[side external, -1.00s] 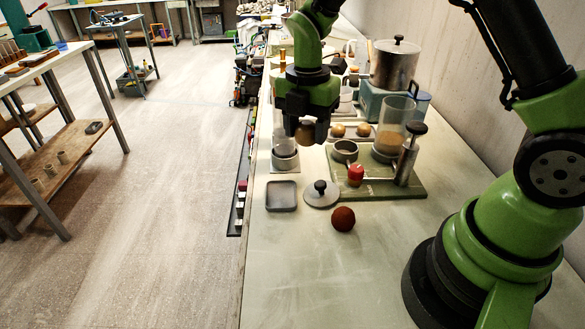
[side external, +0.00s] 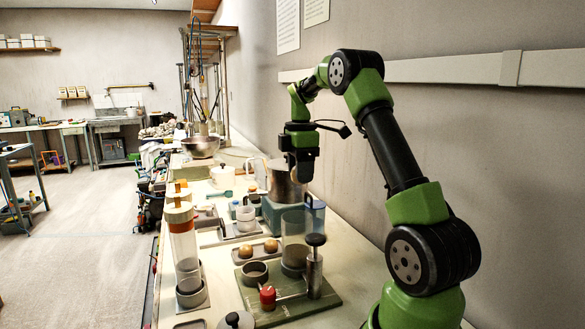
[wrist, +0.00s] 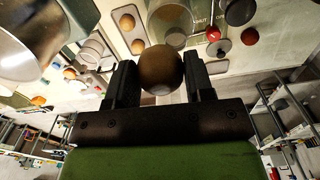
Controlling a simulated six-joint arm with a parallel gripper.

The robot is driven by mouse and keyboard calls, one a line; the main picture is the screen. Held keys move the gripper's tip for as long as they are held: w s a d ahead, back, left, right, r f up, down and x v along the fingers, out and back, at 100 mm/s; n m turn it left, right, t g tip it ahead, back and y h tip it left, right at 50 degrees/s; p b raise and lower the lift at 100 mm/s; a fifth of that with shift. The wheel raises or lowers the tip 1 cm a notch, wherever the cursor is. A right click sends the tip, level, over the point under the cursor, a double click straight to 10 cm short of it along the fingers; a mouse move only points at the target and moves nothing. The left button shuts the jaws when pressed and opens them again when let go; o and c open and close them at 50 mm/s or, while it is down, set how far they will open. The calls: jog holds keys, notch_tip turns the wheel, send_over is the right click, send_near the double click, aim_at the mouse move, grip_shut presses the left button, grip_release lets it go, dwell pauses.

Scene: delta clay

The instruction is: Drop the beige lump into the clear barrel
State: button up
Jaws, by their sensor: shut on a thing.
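My gripper (side external: 300,172) is raised above the bench, shut on a rounded beige-brown lump. In the wrist view the lump (wrist: 161,70) sits between the two fingers; in the side view it is mostly hidden by them. The clear barrel (side external: 294,225) stands upright on a green board, below my gripper and apart from it. In the wrist view the barrel (wrist: 170,24) shows just beyond the held lump, partly hidden by it.
The green board (side external: 328,300) also carries a red knob (side external: 267,296), a grey ring (side external: 254,273) and a metal plunger (side external: 315,265). A tray behind holds two beige lumps (side external: 270,245). A tall clear tube (side external: 184,250) stands left. A metal pot (side external: 284,186) stands behind the barrel.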

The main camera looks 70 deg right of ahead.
jog(key=shift+f, duration=1.95)
jog(key=o, duration=1)
notch_tip(320, 180, up, 10)
